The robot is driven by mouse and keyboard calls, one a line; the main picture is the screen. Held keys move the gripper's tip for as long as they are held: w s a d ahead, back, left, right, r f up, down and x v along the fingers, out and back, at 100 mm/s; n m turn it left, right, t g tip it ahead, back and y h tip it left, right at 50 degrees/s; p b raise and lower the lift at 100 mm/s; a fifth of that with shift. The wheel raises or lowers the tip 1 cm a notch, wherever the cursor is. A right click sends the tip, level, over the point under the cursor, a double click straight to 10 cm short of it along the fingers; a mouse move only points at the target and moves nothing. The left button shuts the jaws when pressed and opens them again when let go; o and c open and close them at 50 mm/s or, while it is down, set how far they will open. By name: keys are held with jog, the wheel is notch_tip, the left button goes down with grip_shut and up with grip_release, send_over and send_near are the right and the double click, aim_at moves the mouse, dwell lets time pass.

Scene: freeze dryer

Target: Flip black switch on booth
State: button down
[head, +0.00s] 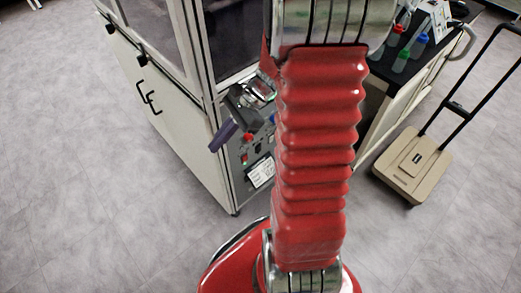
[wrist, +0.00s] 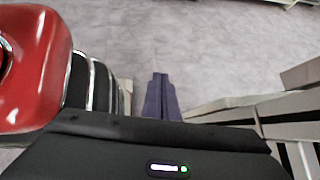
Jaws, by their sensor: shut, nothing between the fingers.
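The booth (head: 178,115) is a pale cabinet with windows above and a dark control panel (head: 236,163) at its front right corner. The panel carries small red and dark controls and a white label. They are too small to tell surely which is the black switch, and my arm covers the panel's right side. My gripper (head: 218,140) has purple fingers and is in front of the panel's left edge in the head view, pointing down and left. In the wrist view my gripper (wrist: 158,78) is shut and empty, with only floor beyond its tips.
A black-topped bench (head: 407,75) with coloured bottles stands right of the booth. A beige hand cart (head: 413,165) stands on the floor at right. The grey floor at left (head: 90,190) is clear. Pale panel edges (wrist: 290,110) show at right in the wrist view.

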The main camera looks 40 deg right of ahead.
aim_at(259, 149)
jog(key=w+d+f+m+t+y, duration=0.1)
jog(key=w+d+f+m+t, duration=0.1)
jog(key=d+f+m+t, duration=1.05)
jog(key=s+d+f+m+h, duration=0.3)
jog(key=f+m, duration=0.4)
jog(key=s+d+f+m+t+h, duration=0.1)
jog(key=s+d+f+m+h, duration=0.2)
jog(key=f+m, duration=0.4)
jog(key=s+d+f+m+t+h, duration=0.1)
jog(key=s+d+f+m+h, duration=0.2)
jog(key=f+m, duration=0.4)
notch_tip(259, 149, down, 2)
jog(key=shift+s+d+h, duration=0.3)
jog(key=shift+s+d, duration=0.15)
jog(key=shift+d, duration=0.8)
jog(key=shift+w, duration=0.1)
jog(key=w+f, duration=0.1)
jog(key=w, duration=1.2)
jog(key=shift+w+a+f, duration=0.2)
jog(key=shift+w+f, duration=0.15)
